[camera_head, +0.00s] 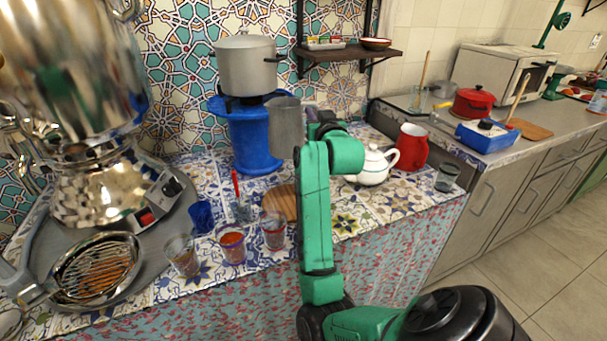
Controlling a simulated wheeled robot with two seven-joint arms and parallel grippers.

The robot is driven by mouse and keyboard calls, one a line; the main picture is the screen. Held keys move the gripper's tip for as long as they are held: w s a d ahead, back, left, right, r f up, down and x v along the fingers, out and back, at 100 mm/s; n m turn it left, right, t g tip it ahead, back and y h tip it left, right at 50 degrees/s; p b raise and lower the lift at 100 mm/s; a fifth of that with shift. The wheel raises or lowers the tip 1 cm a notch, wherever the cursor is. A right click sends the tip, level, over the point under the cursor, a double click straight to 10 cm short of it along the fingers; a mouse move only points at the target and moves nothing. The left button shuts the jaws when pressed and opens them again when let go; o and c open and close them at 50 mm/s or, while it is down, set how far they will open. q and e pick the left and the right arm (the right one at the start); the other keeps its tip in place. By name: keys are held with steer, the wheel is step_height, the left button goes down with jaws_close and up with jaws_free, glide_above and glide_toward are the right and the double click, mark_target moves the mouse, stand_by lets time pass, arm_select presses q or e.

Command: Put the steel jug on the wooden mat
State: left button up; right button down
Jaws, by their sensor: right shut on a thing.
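The steel jug (285,128) is a grey metal cylinder, upright, in front of the blue stove and to its right. My right gripper (312,122) is at the jug's right side and shut on it; my green arm partly hides the fingers. The jug appears held in the air, above the round wooden mat (281,203). The mat lies on the patterned tiled counter, partly hidden by my arm and a glass. My left gripper is not in view.
A blue stove (255,137) with a grey pot (245,65) stands behind. Several glasses, including one with red contents (232,243), stand in front and left of the mat. A white teapot (372,165) and red jug (411,147) are right. A large samovar (85,185) fills the left.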

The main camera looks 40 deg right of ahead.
step_height(320, 180, down, 15)
steer(key=b, duration=0.1)
steer(key=shift+b, duration=0.3)
steer(key=shift+w+f, duration=0.1)
steer(key=shift+f, duration=0.35)
steer(key=c, duration=0.9)
jaws_free()
steer(key=shift+f, duration=0.15)
steer(key=shift+o, duration=0.2)
